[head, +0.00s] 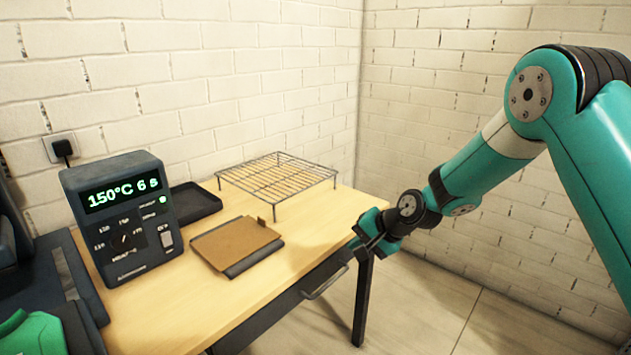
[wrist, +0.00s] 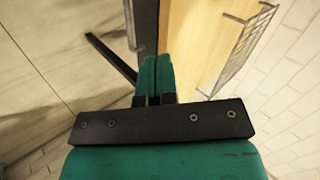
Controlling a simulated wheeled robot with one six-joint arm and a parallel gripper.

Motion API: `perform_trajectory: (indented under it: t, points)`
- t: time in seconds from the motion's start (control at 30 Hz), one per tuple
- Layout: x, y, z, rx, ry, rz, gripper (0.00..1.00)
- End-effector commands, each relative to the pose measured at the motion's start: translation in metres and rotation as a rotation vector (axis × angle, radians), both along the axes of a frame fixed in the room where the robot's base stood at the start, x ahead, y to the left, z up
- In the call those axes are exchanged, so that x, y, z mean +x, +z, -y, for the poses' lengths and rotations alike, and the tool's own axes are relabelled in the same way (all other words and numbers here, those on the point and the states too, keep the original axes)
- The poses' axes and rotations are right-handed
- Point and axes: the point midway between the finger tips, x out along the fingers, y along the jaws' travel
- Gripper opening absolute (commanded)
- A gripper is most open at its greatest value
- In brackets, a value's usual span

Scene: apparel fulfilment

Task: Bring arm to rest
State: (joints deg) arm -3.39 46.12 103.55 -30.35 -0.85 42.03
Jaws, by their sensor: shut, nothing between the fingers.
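My gripper (head: 358,249) is at the right front edge of the wooden table (head: 305,239) in the head view, with my teal arm reaching in from the right. The wrist view shows my gripper (wrist: 155,75) with its two teal fingers together and nothing between them. The table edge and the floor lie beyond the fingertips there. I cannot tell from these views how far the fingers are from the table edge.
A wire rack (head: 277,177) stands at the table's back. A brown board on a dark plate (head: 238,247) lies in front of it, near a dark tray (head: 194,203). A control box (head: 122,218) reads 150°C 6 s. A drawer handle (head: 325,283) sticks out below the table edge.

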Motion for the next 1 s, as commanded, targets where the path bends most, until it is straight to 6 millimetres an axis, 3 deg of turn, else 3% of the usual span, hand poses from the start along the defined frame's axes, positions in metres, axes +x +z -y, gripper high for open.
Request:
perform_trajectory:
  t: [0.03, 0.1, 0.3, 0.43, 0.6, 0.7, 0.8, 1.0]
  points:
    - [-0.020, 0.034, -0.008, -0.037, 0.076, 0.017, 0.00]
    - [-0.052, 0.069, -0.015, -0.096, 0.192, 0.031, 0.00]
    - [-0.162, 0.147, -0.020, -0.249, 0.522, 0.070, 0.00]
    - [-0.239, 0.179, -0.013, -0.334, 0.732, 0.095, 0.00]
    - [-0.319, 0.196, 0.003, -0.413, 0.948, 0.116, 0.00]
    - [-0.346, 0.198, 0.010, -0.437, 1.023, 0.122, 0.00]
    - [-0.359, 0.198, 0.013, -0.449, 1.062, 0.125, 0.00]
    - [-0.362, 0.197, 0.014, -0.451, 1.072, 0.124, 0.00]
